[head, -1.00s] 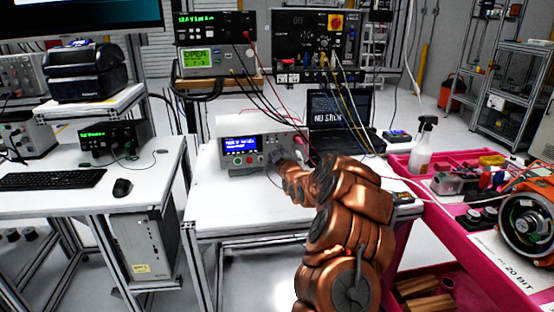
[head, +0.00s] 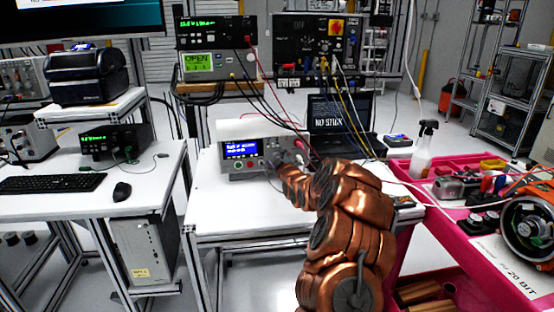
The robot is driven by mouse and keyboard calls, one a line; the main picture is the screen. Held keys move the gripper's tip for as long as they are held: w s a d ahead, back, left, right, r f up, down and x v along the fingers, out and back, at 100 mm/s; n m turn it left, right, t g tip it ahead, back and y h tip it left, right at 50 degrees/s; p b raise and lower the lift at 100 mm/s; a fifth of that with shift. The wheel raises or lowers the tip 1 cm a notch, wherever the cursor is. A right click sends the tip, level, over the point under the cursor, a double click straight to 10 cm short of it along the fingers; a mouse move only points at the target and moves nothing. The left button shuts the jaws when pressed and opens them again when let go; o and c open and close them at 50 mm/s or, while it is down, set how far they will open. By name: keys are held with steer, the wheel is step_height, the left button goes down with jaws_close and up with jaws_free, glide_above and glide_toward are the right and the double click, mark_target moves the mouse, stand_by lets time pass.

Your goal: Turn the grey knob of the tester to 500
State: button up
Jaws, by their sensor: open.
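The tester (head: 246,132) is a light grey box with a lit blue screen (head: 241,149), standing on the white table in the middle of the head view. The text on the screen is too small to read surely. My gripper (head: 276,158) is at the right part of the tester's front panel. It is small and dark in the picture, and its fingers are open. The grey knob is hidden behind my gripper and wrist, so I cannot tell its setting or whether the fingers touch it.
A laptop (head: 340,112) stands right of the tester, with red, yellow and black cables hanging around it. A pink cart (head: 455,217) with tools and a spray bottle (head: 423,150) is at the right. The white table (head: 225,210) is bare in front of the tester.

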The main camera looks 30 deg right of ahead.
steer(key=shift+s, duration=0.1)
steer(key=v, duration=1.1)
steer(key=shift+s, duration=0.4)
steer(key=shift+a, duration=0.15)
